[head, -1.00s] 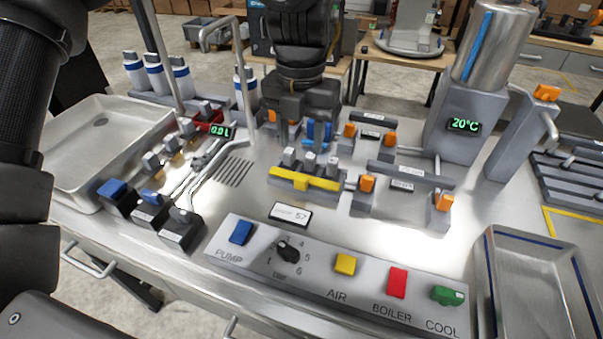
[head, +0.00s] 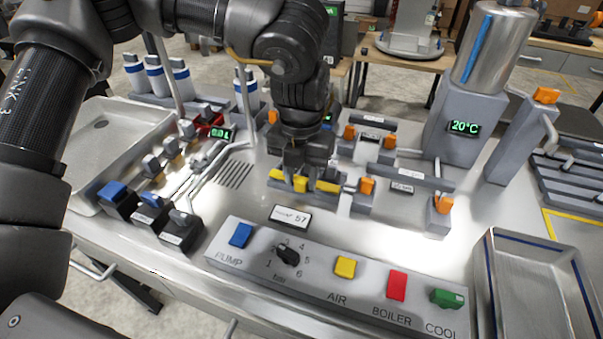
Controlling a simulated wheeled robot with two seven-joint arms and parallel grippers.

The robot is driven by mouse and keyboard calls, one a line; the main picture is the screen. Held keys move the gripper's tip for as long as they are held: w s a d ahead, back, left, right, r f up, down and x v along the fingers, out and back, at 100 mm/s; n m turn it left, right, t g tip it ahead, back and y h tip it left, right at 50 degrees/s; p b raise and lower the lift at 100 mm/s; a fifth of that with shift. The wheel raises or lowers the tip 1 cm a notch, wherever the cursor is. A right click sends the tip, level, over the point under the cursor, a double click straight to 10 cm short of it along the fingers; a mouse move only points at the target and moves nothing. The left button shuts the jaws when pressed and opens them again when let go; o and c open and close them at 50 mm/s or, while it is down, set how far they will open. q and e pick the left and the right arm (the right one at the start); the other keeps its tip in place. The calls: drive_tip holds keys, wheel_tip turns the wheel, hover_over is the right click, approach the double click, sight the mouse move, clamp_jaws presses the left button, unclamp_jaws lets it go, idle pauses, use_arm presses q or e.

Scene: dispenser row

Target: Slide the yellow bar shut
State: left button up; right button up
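The yellow bar (head: 328,187) lies along the front of a small grey block unit in the middle of the steel bench. My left gripper (head: 301,183) points down at the middle of the bar. Its two dark fingers stand apart in front of the bar, with a yellow part of it showing between them. Whether the fingers touch the bar is too small to tell. The gripper hides the parts behind the bar. My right gripper is not in view.
A front panel has a blue button (head: 241,234), a black dial (head: 287,253), and yellow, red and green controls. Orange-handled valves (head: 367,186) stand just right of the bar. A small sign (head: 291,217) stands in front. Metal pipes and a sink (head: 92,158) are on the left.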

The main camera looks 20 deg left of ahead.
use_arm(q)
clamp_jaws()
drive_tip(key=shift+w+r+p, duration=0.1)
drive_tip(key=shift+w+p, duration=0.3)
drive_tip(key=shift+w, duration=0.5)
drive_tip(key=shift+c, duration=0.6)
unclamp_jaws()
drive_tip(key=o, duration=0.4)
drive_tip(key=shift+w, duration=0.15)
drive_tip(key=shift+o, duration=0.2)
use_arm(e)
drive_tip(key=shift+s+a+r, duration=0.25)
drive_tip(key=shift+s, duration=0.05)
